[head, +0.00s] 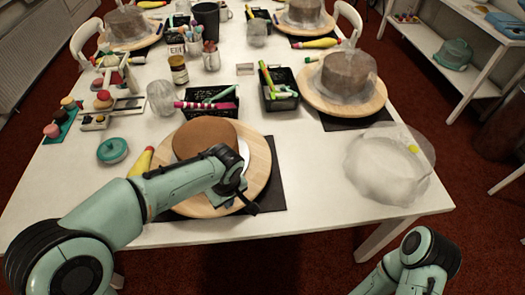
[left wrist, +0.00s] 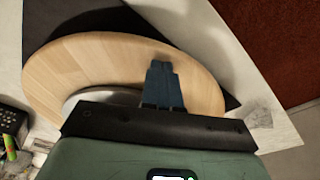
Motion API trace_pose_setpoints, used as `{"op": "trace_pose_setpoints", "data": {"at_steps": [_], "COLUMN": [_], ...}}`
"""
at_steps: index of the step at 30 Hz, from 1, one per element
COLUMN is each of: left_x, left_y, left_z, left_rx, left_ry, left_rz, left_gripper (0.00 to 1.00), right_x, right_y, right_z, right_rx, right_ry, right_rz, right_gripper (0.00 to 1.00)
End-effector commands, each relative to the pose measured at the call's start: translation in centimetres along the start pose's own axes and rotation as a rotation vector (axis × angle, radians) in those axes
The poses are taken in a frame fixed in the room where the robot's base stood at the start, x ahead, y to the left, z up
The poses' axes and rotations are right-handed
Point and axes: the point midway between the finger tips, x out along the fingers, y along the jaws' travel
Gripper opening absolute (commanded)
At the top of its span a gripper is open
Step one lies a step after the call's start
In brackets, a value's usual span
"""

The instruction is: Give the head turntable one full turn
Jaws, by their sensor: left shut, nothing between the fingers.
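The head turntable is a round wooden disc (head: 258,165) on a dark mat at the near edge of the table. A brown cake (head: 203,138) stands on it, partly hidden by my left arm. My left gripper (head: 249,206) is over the disc's near right part, its dark fingers shut together and empty. In the left wrist view the shut fingers (left wrist: 161,68) lie across the pale wood of the disc (left wrist: 85,55), beside a silvery curved edge. I cannot tell whether they touch the wood. My right arm shows at the lower right, with its gripper out of view.
A crumpled clear plastic cover (head: 385,170) lies at the table's right. Another turntable with a cake (head: 345,92) stands behind it. Black baskets (head: 212,101) with markers, a yellow piping bag (head: 141,162) and a teal round container (head: 112,150) surround the near turntable.

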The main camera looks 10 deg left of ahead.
Motion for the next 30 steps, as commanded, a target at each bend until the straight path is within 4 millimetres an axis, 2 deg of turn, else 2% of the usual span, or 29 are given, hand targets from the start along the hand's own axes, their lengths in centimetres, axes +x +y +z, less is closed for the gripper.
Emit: {"op": "trace_pose_setpoints", "data": {"at_steps": [21, 30], "left_x": [0.3, 0.4], "left_y": [4.8, 5.4], "left_z": [0.5, 0.6], "left_rx": [0.005, 0.004], "left_ry": [-0.005, -0.006], "left_rz": [-0.011, -0.011], "left_gripper": [0.0, 0.0], "right_x": [-1.6, -1.7], "right_y": [-0.6, -0.6], "right_z": [0.2, 0.2], "right_rx": [-0.004, -0.004], "right_ry": [0.003, 0.003], "right_rz": [-0.003, -0.004], "right_gripper": [0.43, 0.43]}}
